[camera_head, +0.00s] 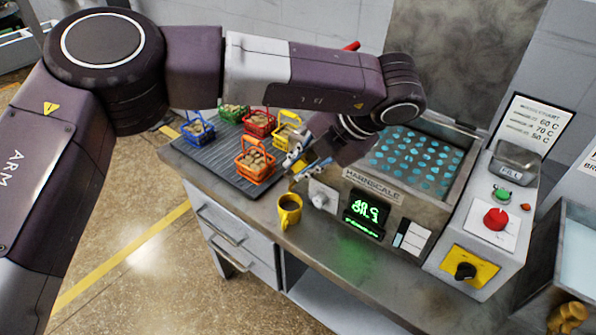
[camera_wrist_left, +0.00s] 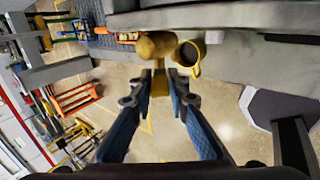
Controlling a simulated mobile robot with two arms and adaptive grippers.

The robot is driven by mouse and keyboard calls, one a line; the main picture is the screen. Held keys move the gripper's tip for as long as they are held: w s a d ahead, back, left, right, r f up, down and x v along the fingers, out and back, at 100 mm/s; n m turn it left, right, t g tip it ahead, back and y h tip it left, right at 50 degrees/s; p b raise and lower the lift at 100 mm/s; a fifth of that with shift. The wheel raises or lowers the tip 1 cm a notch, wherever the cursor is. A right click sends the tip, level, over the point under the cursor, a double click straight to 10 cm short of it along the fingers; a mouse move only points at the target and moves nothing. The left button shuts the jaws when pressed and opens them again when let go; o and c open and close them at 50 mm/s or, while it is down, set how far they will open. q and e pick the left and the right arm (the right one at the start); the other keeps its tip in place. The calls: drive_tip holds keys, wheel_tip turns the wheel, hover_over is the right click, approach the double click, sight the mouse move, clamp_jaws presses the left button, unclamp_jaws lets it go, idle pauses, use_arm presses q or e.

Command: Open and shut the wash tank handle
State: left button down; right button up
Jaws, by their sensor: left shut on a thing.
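The wash tank (camera_head: 405,202) seems to be the metal tank with a label, a green display and a blue perforated surface inside its open top. My left gripper (camera_head: 304,168) is at its front left, above the counter. In the left wrist view, the fingers (camera_wrist_left: 160,90) are shut on a brass-coloured handle stem, and a tan rounded knob (camera_wrist_left: 156,45) shows just beyond the fingertips. In the head view my arm and gripper hide most of this handle, so its angle is hard to tell. My right gripper is not in view.
A yellow mug (camera_head: 289,212) with dark liquid stands on the counter close to my gripper. Several coloured baskets, including an orange one (camera_head: 255,163), stand on a dark ribbed mat (camera_head: 222,168) to the left. A control box with a red knob (camera_head: 496,219) is to the right.

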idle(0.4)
use_arm(q)
drive_tip(key=c, duration=1.8)
unclamp_jaws()
drive_tip(key=shift+c, duration=0.2)
drive_tip(key=v, duration=1.2)
drive_tip(key=shift+d, duration=0.1)
drive_tip(key=shift+c, duration=0.5)
